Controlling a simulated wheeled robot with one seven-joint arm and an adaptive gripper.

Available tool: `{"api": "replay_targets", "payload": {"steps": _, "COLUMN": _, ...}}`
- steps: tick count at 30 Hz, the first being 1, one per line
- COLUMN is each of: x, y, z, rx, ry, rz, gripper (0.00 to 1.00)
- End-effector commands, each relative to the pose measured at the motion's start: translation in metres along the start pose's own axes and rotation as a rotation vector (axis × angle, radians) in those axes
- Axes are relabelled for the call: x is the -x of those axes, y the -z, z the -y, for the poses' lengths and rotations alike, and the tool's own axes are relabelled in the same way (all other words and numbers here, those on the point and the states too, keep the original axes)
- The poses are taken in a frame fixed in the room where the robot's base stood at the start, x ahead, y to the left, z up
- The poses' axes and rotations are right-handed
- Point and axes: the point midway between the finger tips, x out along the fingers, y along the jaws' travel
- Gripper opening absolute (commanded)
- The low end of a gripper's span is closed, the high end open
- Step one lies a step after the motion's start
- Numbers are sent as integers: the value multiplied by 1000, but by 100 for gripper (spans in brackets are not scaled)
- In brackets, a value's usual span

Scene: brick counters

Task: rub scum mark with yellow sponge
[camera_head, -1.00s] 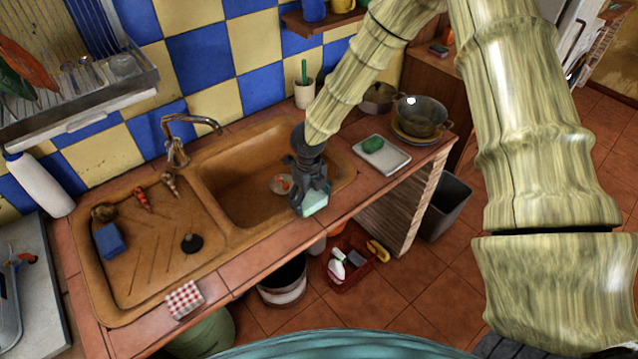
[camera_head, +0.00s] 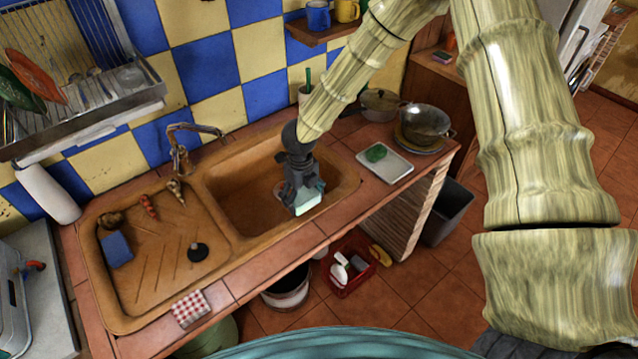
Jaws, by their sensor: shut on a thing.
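My gripper (camera_head: 303,190) points down over the right basin of the brown sink (camera_head: 235,205), near its front right side. It is shut on a pale mint-green block (camera_head: 309,203), whose lower face shows below the fingers. The block looks mint rather than yellow, and I cannot tell whether it touches the basin. A small pale patch (camera_head: 280,189) shows on the basin floor just left of the gripper and is partly hidden by it. I cannot tell whether it is the scum mark or the drain.
The tap (camera_head: 182,140) stands behind the sink. A white tray (camera_head: 398,169) with a green item and stacked pans (camera_head: 425,125) are to the right. A red crate (camera_head: 349,266) is below.

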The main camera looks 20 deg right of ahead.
Motion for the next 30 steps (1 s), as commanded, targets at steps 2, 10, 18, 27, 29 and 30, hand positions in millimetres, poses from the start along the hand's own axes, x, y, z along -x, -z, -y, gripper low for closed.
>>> {"api": "replay_targets", "payload": {"steps": 2, "x": 12, "y": 0, "z": 0, "rx": -1, "ry": -1, "rz": 1, "gripper": 54}}
{"api": "replay_targets", "payload": {"steps": 10, "x": 36, "y": 0, "z": 0, "rx": 0, "ry": -1, "rz": 1, "gripper": 54}}
{"api": "replay_targets", "payload": {"steps": 18, "x": 48, "y": 0, "z": 1, "rx": 0, "ry": 0, "rz": 0, "gripper": 54}}
{"api": "replay_targets", "payload": {"steps": 27, "x": 47, "y": 0, "z": 1, "rx": -1, "ry": 0, "rz": 1, "gripper": 54}}
{"api": "replay_targets", "payload": {"steps": 29, "x": 47, "y": 0, "z": 1, "rx": -1, "ry": 0, "rz": 1, "gripper": 54}}
{"api": "replay_targets", "payload": {"steps": 30, "x": 47, "y": 0, "z": 1, "rx": -1, "ry": 0, "rz": 1, "gripper": 54}}
